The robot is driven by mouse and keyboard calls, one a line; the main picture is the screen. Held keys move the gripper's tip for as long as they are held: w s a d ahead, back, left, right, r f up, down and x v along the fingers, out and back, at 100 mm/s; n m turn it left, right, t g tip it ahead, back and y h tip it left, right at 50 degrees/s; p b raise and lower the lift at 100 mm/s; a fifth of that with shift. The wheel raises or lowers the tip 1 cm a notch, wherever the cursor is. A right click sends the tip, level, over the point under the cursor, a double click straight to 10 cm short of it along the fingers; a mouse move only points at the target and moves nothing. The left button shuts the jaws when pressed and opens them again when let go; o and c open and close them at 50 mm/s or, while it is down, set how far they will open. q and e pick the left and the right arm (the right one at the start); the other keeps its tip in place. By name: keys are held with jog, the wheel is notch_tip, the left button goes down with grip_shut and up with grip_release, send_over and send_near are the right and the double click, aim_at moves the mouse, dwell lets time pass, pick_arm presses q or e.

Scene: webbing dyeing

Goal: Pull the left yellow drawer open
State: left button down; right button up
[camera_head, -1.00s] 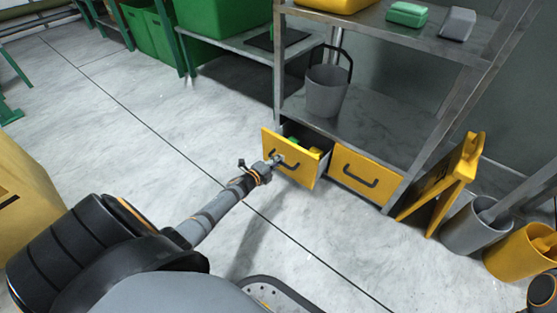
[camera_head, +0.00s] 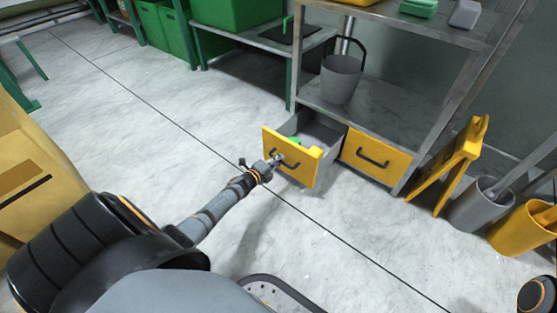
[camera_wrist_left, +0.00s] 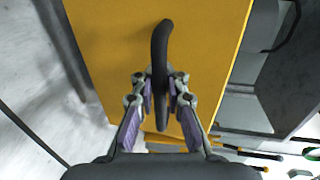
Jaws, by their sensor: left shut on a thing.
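The left yellow drawer (camera_head: 303,171) is pulled partway out of the grey metal shelf unit. Green and yellow items show inside it. My left gripper (camera_head: 275,162) is at the drawer's front, shut on its dark handle (camera_head: 292,164). In the left wrist view the fingers (camera_wrist_left: 160,100) sit on both sides of the dark handle (camera_wrist_left: 160,50), in front of the yellow drawer face (camera_wrist_left: 215,40). The right yellow drawer (camera_head: 376,155) is closed. My right gripper is not in view.
A grey bucket (camera_head: 341,78) stands on the shelf above the drawers. A yellow folding sign (camera_head: 452,165), a grey bin (camera_head: 474,208) and a yellow bin (camera_head: 522,228) stand to the right. A yellow cabinet (camera_head: 35,185) is at the left. The floor between is clear.

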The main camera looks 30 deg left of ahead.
pick_arm(q)
jog(key=shift+r, duration=0.1)
jog(key=c, duration=1.4)
grip_release()
jog(key=v, duration=1.2)
jog(key=shift+a, duration=0.1)
